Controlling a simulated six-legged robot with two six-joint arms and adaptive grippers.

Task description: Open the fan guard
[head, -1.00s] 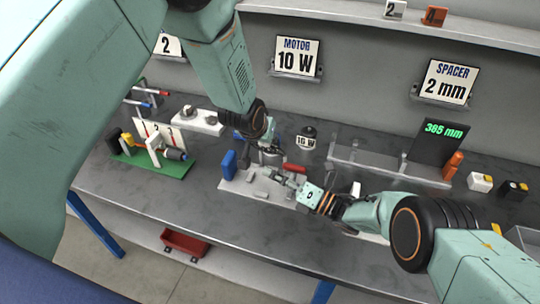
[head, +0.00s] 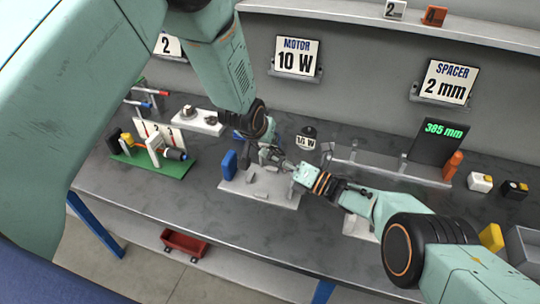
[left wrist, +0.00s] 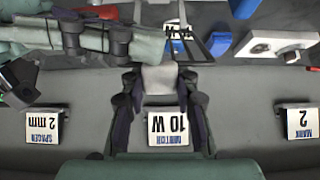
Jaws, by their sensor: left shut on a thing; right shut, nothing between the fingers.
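A pale plate (head: 232,186) with small grey fixtures lies at the middle of the bench. My left gripper (head: 260,150) reaches down over its far side. In the left wrist view, the left gripper (left wrist: 161,100) is shut on a light grey part (left wrist: 162,78). My right gripper (head: 272,157) comes in from the right, close to the left one over the plate, shut and empty. It also shows at the top of the left wrist view (left wrist: 195,44). The grippers cover the middle of the work, and I cannot make out the fan guard clearly.
A blue block (head: 229,165) stands at the plate's left edge. A green board (head: 150,163) with a motor-like assembly lies further left. A clear rack (head: 375,160) and a dark display (head: 440,142) stand on the right. The front bench strip is clear.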

